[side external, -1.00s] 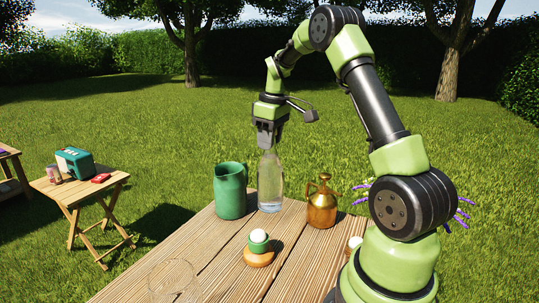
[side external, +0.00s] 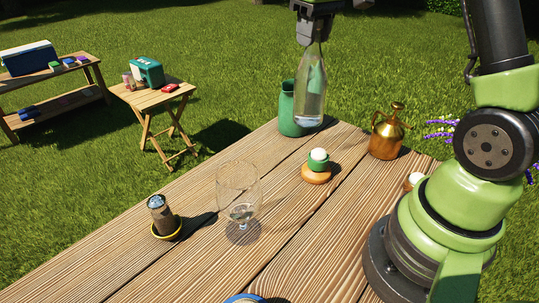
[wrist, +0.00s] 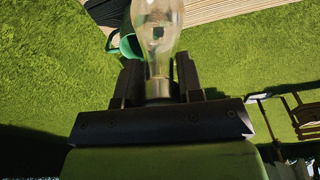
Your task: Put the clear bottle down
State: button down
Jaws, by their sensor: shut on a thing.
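The clear bottle (side external: 311,92) hangs upright from my gripper (side external: 311,40), which is shut on its neck. The wooden table (side external: 190,262) lies below.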

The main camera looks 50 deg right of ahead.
jog(key=s+a+m, duration=0.1)
jog(key=a+m, duration=0.1)
jog(key=a, duration=1.1)
jog(key=shift+s, duration=0.2)
jog(key=shift+a, duration=0.1)
